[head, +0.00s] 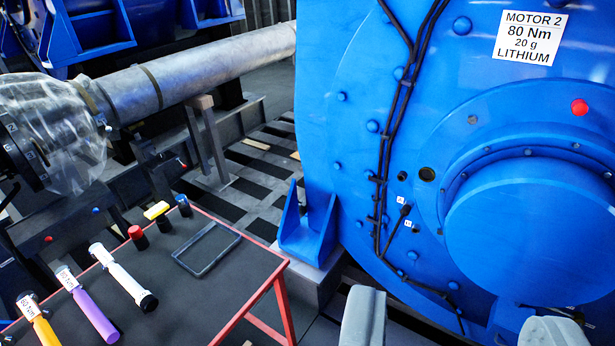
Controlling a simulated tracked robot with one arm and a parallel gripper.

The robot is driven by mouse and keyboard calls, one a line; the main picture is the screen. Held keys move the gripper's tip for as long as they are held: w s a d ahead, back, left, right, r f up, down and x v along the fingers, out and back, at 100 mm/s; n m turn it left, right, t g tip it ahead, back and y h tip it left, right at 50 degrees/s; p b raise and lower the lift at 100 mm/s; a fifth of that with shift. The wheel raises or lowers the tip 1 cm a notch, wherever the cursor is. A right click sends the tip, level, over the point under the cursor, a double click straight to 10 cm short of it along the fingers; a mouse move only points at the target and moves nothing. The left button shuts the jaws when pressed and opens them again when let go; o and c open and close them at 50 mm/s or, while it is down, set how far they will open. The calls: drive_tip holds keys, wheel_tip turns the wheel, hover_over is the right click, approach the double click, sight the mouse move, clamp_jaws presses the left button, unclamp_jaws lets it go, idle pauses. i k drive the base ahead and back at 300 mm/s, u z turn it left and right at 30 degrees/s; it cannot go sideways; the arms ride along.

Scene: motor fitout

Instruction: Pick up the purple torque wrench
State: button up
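The purple torque wrench (95,314) lies on the dark table top at the lower left of the head view. It has a white label at its far end, too small to read surely. It lies between an orange wrench (43,331) on its left and a white wrench (127,282) on its right, apart from both. My gripper (457,312) shows at the bottom right as two grey fingers held wide apart. Nothing is between them. It is well to the right of the purple wrench and off the table.
A large blue motor (330,130), labelled "MOTOR 2, 80 Nm, 20 g, LITHIUM", fills the right. A wrapped shaft (200,72) crosses the upper left.

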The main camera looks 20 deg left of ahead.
sight(64, 274)
drive_tip(key=u, duration=0.55)
drive_tip(key=i, duration=0.95)
drive_tip(key=u, duration=0.9)
drive_tip(key=i, duration=0.25)
drive_tip(key=u, duration=0.05)
drive_tip(key=k, duration=0.9)
drive_tip(key=u, duration=0.2)
drive_tip(key=i, duration=0.9)
drive_tip(key=z, duration=0.1)
